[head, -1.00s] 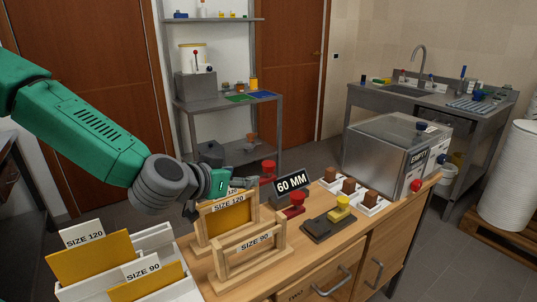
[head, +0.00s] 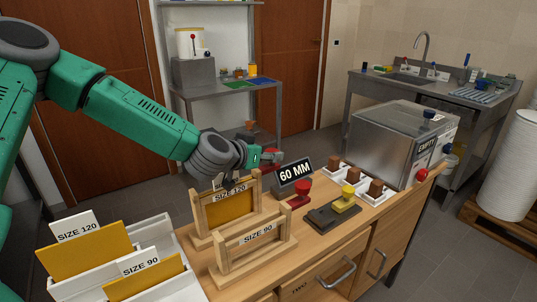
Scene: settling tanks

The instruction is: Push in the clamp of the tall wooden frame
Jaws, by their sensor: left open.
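The tall wooden frame (head: 197,219), labelled SIZE 120, stands upright on the wooden bench and holds a yellow-brown sheet (head: 227,207). I cannot make out its clamp clearly; small dark and pale parts show at its top, partly behind the label. My left gripper (head: 268,158) is open and empty, above and behind the frame's upper right corner, with its fingers toward the right. It appears apart from the frame. The shorter wooden frame (head: 252,258), labelled SIZE 90, stands in front and is empty. My right gripper is not in view.
A white rack (head: 158,232) with yellow-brown sheets stands at the left. Right of the frames are a 60 MM sign (head: 294,173), a red knob (head: 302,189), a dark block with a yellow knob (head: 334,216) and white trays with brown blocks. A metal box (head: 395,150) stands behind them.

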